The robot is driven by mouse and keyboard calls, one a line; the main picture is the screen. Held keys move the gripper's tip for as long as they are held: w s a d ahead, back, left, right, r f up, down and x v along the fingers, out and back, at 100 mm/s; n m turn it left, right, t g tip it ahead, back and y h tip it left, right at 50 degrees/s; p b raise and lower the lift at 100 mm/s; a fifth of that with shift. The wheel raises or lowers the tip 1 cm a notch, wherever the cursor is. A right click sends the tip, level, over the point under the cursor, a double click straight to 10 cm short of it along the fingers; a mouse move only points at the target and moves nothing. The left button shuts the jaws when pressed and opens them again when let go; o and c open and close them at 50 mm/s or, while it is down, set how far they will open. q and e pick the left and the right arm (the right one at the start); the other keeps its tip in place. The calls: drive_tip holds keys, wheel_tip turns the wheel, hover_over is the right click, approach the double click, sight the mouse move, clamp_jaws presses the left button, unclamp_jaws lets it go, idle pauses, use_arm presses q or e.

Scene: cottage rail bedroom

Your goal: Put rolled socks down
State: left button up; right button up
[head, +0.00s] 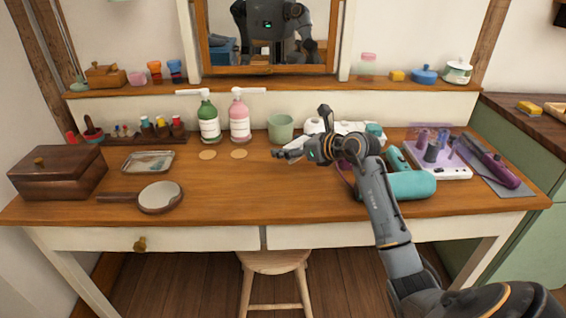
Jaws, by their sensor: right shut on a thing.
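My right gripper (287,154) reaches in from the lower right and points left, just above the middle of the wooden dressing table (240,180). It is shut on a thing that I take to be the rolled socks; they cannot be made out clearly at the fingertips. White shapes (315,126) show behind the gripper, near the back of the table; I cannot tell what they are. My left gripper is not in view.
A green cup (281,128), green bottle (208,122) and pink bottle (239,120) stand behind. A hand mirror (160,196) and wooden box (58,172) are left. A teal hair dryer (408,185) and tray (440,172) are right. The front middle is clear.

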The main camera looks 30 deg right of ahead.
sight(283, 168)
drive_tip(key=w+f, duration=0.1)
drive_tip(key=f, duration=0.1)
drive_tip(key=w+f, duration=0.1)
drive_tip(key=w, duration=0.1)
drive_tip(key=shift+f, duration=0.4)
wheel_tip(283, 168, down, 2)
drive_tip(key=shift+w+f+b, duration=0.15)
drive_tip(key=shift+f+b, duration=0.05)
drive_tip(key=shift+b, duration=0.25)
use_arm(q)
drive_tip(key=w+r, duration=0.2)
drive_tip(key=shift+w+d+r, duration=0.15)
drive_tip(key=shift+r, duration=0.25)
use_arm(e)
drive_tip(key=shift+f, duration=0.45)
drive_tip(key=shift+f, duration=0.1)
drive_tip(key=o, duration=1.1)
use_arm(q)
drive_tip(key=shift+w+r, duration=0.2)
